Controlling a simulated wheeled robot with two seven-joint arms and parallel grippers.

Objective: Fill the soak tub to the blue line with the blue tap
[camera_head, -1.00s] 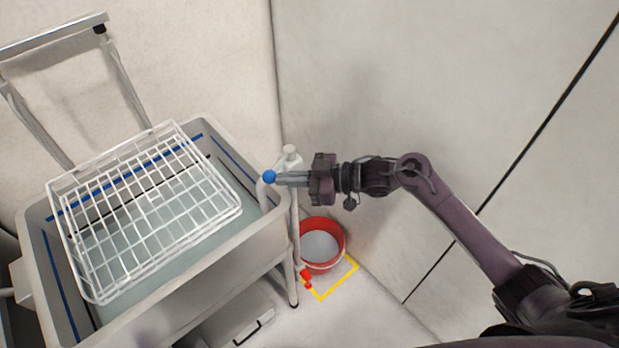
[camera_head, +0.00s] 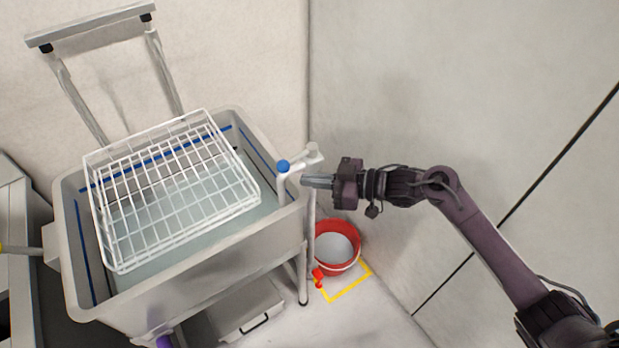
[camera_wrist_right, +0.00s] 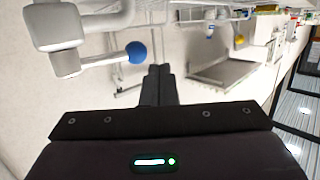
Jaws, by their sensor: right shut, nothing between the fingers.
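The grey soak tub (camera_head: 190,262) stands at the left with pale water in it. A blue line (camera_head: 84,252) runs along its inner walls; the water surface looks lower than the line. The blue tap's round knob (camera_head: 283,166) is at the tub's right corner, on a white lever; it also shows in the wrist view (camera_wrist_right: 136,52). I cannot tell whether water runs. My right gripper (camera_head: 305,181) is shut and empty, just right of and below the knob, apart from it. Its fingers show in the wrist view (camera_wrist_right: 158,72). My left gripper is out of view.
A white wire basket (camera_head: 232,209) sits over the tub. A red bucket (camera_head: 353,262) stands on the floor by a yellow-marked square (camera_head: 350,290), with a red tap (camera_head: 318,278) near it. Walls close in behind and at the right.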

